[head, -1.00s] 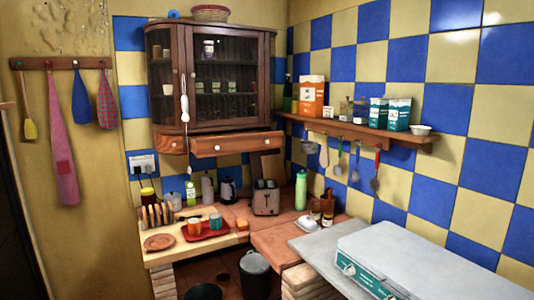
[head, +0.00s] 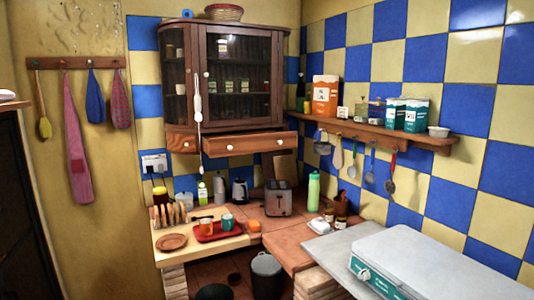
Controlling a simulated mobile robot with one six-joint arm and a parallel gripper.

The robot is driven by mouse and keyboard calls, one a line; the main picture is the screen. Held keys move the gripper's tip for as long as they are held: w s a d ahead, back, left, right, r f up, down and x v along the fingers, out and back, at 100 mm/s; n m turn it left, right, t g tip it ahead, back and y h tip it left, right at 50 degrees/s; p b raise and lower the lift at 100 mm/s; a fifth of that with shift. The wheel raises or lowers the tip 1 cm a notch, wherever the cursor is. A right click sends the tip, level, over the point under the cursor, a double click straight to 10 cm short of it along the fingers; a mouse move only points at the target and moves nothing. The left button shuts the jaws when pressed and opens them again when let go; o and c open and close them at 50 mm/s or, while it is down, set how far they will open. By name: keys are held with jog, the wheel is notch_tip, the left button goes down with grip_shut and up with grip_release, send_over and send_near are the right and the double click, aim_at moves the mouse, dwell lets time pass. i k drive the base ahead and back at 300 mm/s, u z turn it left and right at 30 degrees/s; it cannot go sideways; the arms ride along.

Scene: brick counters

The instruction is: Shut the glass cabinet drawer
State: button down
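The glass cabinet (head: 190,45) is dark wood with glass doors and hangs on the tiled wall at upper centre in the head view. Its wide lower drawer (head: 255,143) is pulled out, with a pale round knob on its front. A smaller drawer front (head: 181,143) to its left sits flush with the cabinet. A white hanging utensil or cord (head: 198,105) dangles in front of the cabinet and past the left end of the open drawer. My gripper is not in view.
A counter (head: 205,243) below holds a red tray (head: 221,236), a toaster (head: 279,201) and a green bottle (head: 313,190). A shelf (head: 390,136) with boxes and hanging utensils juts from the right wall. A grey-lidded stove (head: 440,262) fills the lower right.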

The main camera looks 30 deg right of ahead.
aim_at(229, 145)
jog(key=i, duration=0.95)
jog(key=z, duration=0.05)
